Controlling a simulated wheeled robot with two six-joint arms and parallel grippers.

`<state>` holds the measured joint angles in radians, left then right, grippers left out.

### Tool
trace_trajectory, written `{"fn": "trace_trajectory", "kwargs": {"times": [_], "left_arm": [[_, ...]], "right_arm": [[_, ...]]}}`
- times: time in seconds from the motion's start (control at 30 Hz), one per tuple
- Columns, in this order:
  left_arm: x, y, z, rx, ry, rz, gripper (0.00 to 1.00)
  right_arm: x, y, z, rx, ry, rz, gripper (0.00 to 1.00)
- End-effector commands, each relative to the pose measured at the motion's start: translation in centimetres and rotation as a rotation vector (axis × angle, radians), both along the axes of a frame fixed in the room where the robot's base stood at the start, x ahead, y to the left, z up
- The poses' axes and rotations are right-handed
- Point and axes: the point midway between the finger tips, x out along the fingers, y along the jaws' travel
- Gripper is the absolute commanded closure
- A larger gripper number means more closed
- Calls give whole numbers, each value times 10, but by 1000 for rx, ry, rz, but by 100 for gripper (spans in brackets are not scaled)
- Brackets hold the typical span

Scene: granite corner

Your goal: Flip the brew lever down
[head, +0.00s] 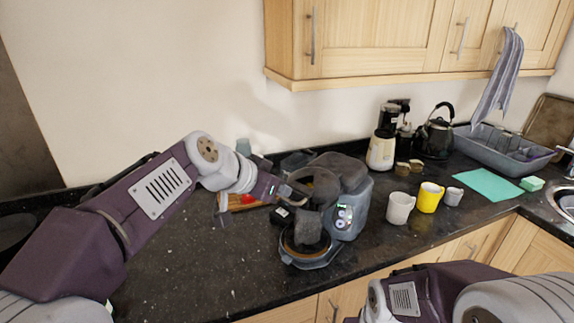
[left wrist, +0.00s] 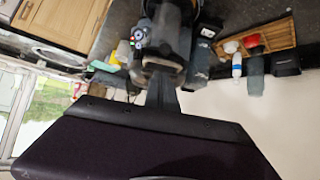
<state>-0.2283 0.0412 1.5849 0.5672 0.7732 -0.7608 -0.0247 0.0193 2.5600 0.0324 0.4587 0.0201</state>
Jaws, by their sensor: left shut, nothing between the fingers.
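The coffee machine (head: 352,186), dark blue-grey with a round drip base and lit buttons on its side, stands on the black counter. A rounded loop-like part at its top front (head: 318,181) may be the brew lever; its exact position is hard to tell. My left gripper (head: 290,191) is shut and empty, with its tips right at that upper front part; contact cannot be told. In the left wrist view the dark fingers (left wrist: 162,95) point up at the machine (left wrist: 170,38). My right arm shows at the bottom right; its gripper is out of view.
White, yellow and grey mugs (head: 428,197) stand right of the machine. A wooden tray (head: 240,203) with small items lies behind my left gripper. A cream coffee maker (head: 381,150), a black kettle (head: 436,135) and a dish rack (head: 500,150) are farther back. The front-left counter is clear.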

Motion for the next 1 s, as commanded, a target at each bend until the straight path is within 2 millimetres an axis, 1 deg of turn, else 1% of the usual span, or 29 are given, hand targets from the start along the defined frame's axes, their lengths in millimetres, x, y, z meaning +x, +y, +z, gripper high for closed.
{"fn": "trace_trajectory", "kwargs": {"times": [0.03,0.07,0.1,0.3,0.5,0.63,0.87,0.93,0.97,1.0], "left_arm": [[1,-3,26,-1,-3,-1,100],[-5,5,19,-3,-6,4,100],[-11,11,23,-2,-7,5,100],[-40,37,48,-2,-6,5,100],[-57,51,63,-3,-4,4,100],[-61,54,66,-2,-3,2,100],[-61,54,66,-2,-2,1,100],[-60,55,69,-1,1,4,100],[-56,56,67,0,21,8,100],[-57,57,50,5,66,11,100]], "right_arm": [[0,0,23,0,0,0,100],[0,0,9,0,-2,0,100],[0,0,6,0,-1,0,100],[0,0,3,0,0,0,100],[0,0,3,0,0,0,100],[0,0,3,0,0,0,100],[0,0,3,0,0,0,100],[0,0,7,0,0,0,100],[0,0,13,0,0,0,100],[0,0,14,0,0,0,100]]}}
